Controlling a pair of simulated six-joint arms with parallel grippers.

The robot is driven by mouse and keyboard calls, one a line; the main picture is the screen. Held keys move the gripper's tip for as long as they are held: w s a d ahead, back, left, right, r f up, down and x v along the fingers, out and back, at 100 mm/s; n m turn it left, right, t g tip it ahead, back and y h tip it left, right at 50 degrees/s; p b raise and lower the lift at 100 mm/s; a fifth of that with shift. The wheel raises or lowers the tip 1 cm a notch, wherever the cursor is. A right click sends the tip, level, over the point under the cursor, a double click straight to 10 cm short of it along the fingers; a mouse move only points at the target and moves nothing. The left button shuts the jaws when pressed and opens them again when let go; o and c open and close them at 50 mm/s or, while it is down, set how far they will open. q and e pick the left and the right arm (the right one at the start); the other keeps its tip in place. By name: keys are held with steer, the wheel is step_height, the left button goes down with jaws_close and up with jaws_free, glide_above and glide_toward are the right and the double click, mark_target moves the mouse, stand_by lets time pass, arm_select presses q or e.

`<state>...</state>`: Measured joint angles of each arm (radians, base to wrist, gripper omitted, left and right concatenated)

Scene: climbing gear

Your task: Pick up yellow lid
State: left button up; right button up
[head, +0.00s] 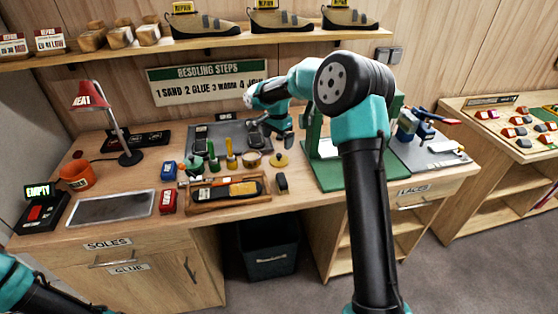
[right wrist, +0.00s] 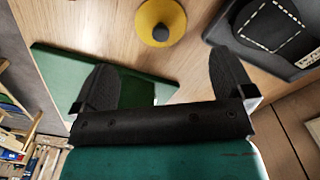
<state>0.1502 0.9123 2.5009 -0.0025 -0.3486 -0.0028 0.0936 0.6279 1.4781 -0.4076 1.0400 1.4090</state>
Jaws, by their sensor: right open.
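The yellow lid (head: 279,160) is a small round disc with a dark knob. It lies on the wooden workbench, just right of a round tan tin (head: 251,160). In the right wrist view the lid (right wrist: 160,22) is at the top centre, beyond the fingertips. My right gripper (head: 272,137) is above the bench behind the lid, apart from it. Its two dark fingers are spread in the right wrist view (right wrist: 163,75), with nothing between them. My left arm shows only at the lower left corner of the head view; its gripper is out of frame.
A green stand (head: 330,177) is close to the right of the lid. A dark mat with a dashed white outline (right wrist: 270,28) lies near my right gripper.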

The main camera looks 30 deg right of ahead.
mark_target(278, 155)
steer(key=shift+f, duration=1.8)
steer(key=shift+f, duration=0.15)
steer(key=shift+f, duration=2.8)
steer(key=c, duration=0.8)
